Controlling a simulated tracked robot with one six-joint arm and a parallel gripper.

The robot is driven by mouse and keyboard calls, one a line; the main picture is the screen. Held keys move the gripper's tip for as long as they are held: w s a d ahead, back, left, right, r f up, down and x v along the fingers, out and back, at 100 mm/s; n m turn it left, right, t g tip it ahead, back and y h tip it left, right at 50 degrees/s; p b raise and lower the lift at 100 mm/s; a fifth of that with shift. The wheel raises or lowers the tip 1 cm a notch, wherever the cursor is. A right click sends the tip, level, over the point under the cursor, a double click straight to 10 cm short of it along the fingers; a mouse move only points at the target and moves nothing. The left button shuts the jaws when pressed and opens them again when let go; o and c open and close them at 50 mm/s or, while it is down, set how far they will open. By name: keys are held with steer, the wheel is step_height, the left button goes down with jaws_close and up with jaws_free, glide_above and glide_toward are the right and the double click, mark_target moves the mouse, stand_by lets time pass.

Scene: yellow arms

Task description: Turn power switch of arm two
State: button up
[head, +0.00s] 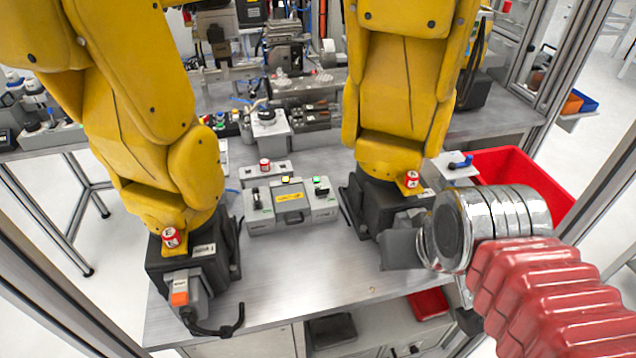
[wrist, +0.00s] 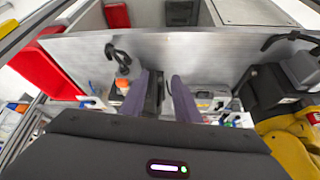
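Two yellow arms stand on the metal table, one at left (head: 140,110) and one at right (head: 400,100); no readable label shows which is arm two. In the wrist view, an orange part (wrist: 122,85) with a black cable sits just left of my fingers. I cannot make out a power switch on it. My gripper (wrist: 160,88) is open, its two purple-grey fingers apart, with something dark visible between them. In the head view, my red sleeve and metal wrist cover part of the right base's front.
A grey control box (head: 290,205) stands between the arms. The left arm's base has a grey and orange connector (head: 188,290) with a black cable. A red bin (head: 520,175) is behind my wrist at right; a frame post edges the right side. The table's front middle is bare.

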steer(key=shift+w, duration=0.1)
steer(key=w+a+r+m+g+h, duration=0.1)
steer(key=w+a+r+m, duration=0.15)
steer(key=w, duration=0.45)
steer(key=w+a+r+m+g, duration=0.2)
steer(key=w+a+m, duration=0.15)
steer(key=w, duration=0.35)
steer(key=m+g+h, duration=0.2)
steer(key=m+h, duration=0.2)
steer(key=m, duration=0.6)
glide_toward(321, 188)
steer(key=d+v, duration=0.1)
steer(key=v, duration=0.5)
steer(key=shift+s, duration=0.2)
steer(key=shift+f, duration=0.15)
steer(key=shift+y, duration=0.3)
steer(key=x, duration=1.3)
steer(key=shift+w+d+f, duration=0.15)
steer(key=shift+f, duration=0.1)
jaws_close()
